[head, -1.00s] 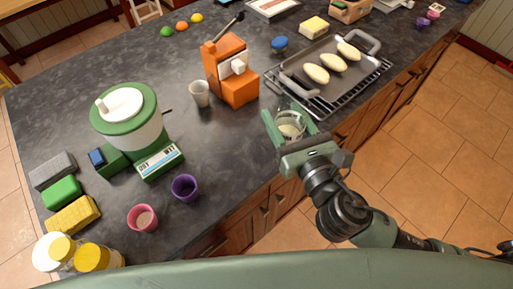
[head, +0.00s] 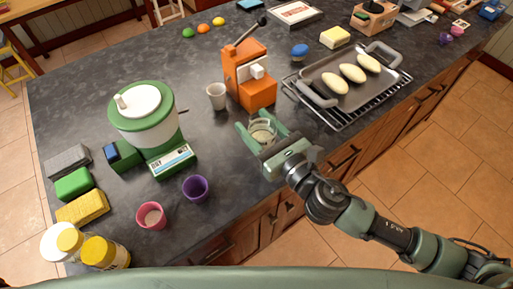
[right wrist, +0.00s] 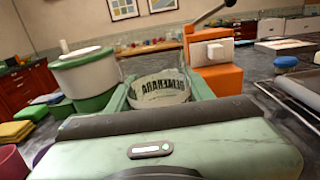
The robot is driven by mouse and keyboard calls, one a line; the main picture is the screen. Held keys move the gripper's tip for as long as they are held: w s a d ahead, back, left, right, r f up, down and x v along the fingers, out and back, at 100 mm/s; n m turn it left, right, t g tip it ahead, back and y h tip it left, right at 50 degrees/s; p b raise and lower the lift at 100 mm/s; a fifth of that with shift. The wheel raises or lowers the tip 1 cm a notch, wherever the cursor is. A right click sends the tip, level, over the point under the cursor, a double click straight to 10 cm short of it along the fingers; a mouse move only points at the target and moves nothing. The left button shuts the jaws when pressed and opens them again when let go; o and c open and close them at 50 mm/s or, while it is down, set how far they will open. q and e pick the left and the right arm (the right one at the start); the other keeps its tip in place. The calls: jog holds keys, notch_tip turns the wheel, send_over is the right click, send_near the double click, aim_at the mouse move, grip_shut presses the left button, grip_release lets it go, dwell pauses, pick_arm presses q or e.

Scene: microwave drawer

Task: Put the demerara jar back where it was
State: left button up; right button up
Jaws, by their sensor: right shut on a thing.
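The demerara jar (head: 262,132) is a clear glass jar with pale contents; its lettering shows in the right wrist view (right wrist: 160,88). My right gripper (head: 264,131) is shut on it, one green finger on each side. The jar is near the counter's front edge, in front of the orange machine. I cannot tell whether its base touches the counter. My left gripper is not in view.
A tray with rolls (head: 321,95) sits on a rack at right.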

notch_tip(320, 180, down, 5)
jog(key=shift+r+b, duration=0.1)
jog(key=shift+b, duration=0.6)
jog(key=shift+f+b, duration=0.8)
jog(key=shift+f, duration=0.95)
jog(key=shift+f, duration=0.2)
jog(key=o, duration=1.5)
jog(key=shift+c, duration=0.2)
jog(key=shift+r, duration=0.1)
